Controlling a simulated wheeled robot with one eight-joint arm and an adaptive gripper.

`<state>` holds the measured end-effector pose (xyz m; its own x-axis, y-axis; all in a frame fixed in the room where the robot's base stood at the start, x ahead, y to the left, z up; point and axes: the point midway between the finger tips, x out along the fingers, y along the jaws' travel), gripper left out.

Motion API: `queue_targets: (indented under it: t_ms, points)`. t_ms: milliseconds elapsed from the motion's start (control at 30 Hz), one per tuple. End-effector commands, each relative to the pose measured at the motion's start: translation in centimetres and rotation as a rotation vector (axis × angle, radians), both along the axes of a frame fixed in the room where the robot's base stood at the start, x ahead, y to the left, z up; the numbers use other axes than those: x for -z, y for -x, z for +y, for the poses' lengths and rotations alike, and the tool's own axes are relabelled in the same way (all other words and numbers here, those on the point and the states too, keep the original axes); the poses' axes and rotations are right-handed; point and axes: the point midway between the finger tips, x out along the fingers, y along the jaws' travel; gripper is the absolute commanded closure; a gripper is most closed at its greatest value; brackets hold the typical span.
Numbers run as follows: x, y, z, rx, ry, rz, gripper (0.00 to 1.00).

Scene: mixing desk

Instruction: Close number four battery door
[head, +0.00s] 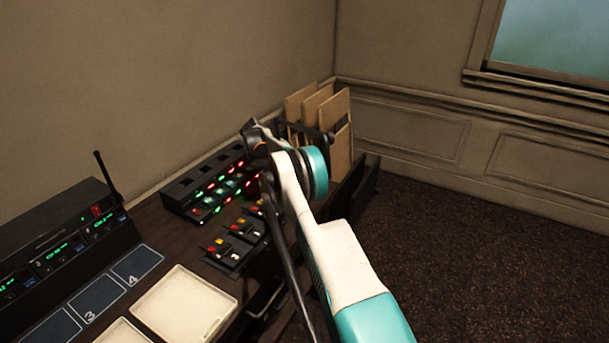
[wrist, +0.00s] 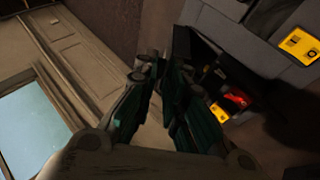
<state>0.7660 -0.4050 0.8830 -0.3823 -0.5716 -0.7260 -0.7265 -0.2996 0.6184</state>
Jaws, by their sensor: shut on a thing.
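Small dark battery units (head: 236,248) with yellow and red parts stand in a row on the desk in the head view. In the wrist view, a grey unit (wrist: 240,45) has yellow parts, and a dark flap (wrist: 200,58) that looks like a battery door stands out from it. My gripper (wrist: 163,68) is shut on this dark flap, though the contact is dim and partly hidden by the fingers. In the head view my gripper (head: 262,142) is above the far end of the row, where my arm hides the farthest unit. I cannot read the door's number.
A charger rack (head: 208,183) with red and green lights stands behind the row. Upright wooden panels (head: 338,135) in a dark holder are close beyond my gripper. A black receiver (head: 60,245) with an antenna and cream trays (head: 186,303) are at the left. The carpet at right is clear.

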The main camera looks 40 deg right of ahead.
Motion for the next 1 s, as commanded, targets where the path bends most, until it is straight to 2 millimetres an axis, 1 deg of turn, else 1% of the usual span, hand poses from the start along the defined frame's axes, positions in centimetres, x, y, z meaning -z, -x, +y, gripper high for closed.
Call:
queue_targets:
  t_ms: [33,400,933,967,1000]
  points:
    - [0.33,-0.17,0.11,-0.001,0.006,0.017,1.0]
    - [0.39,-0.6,0.25,-0.001,0.036,0.09,1.0]
    - [0.32,-0.63,0.27,-0.001,0.04,0.1,1.0]
    - [0.32,-0.64,0.27,-0.001,0.04,0.1,0.82]
    - [0.32,-0.64,0.27,-0.001,0.04,0.1,0.73]
